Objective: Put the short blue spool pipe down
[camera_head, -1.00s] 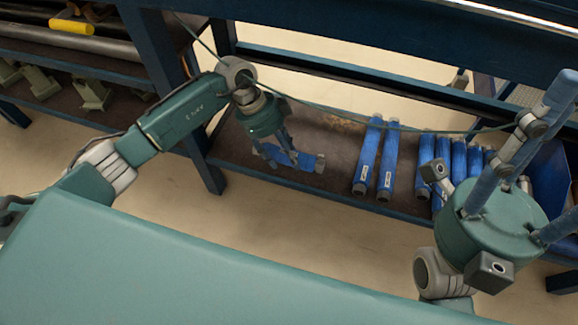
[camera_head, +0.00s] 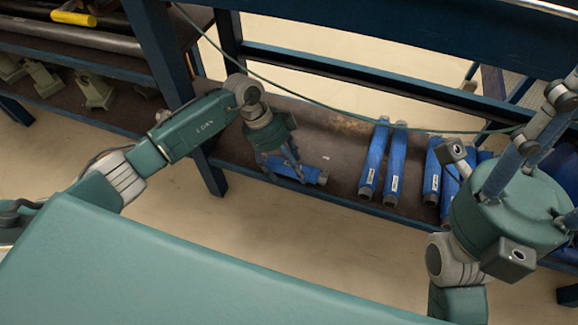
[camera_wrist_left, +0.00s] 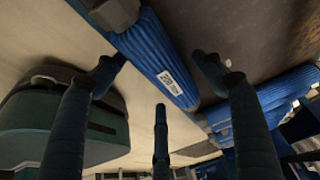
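The short blue spool pipe (camera_head: 310,174) lies on the lower shelf (camera_head: 335,140), near its front edge. My left gripper (camera_head: 290,168) is just above it, fingers pointing down and partly covering the pipe. In the left wrist view the ribbed blue pipe (camera_wrist_left: 152,48), with a white label and grey end, passes between the spread fingers of the left gripper (camera_wrist_left: 160,66). A gap shows between the right-hand finger and the pipe. My right gripper (camera_head: 530,150) is raised at the right, its fingers spread and empty.
Two longer blue pipes (camera_head: 383,165) lie side by side to the right on the shelf, with several more (camera_head: 432,172) partly behind my right gripper. A blue frame post (camera_head: 165,60) stands left of my left gripper. Bare shelf separates the short pipe from the long ones.

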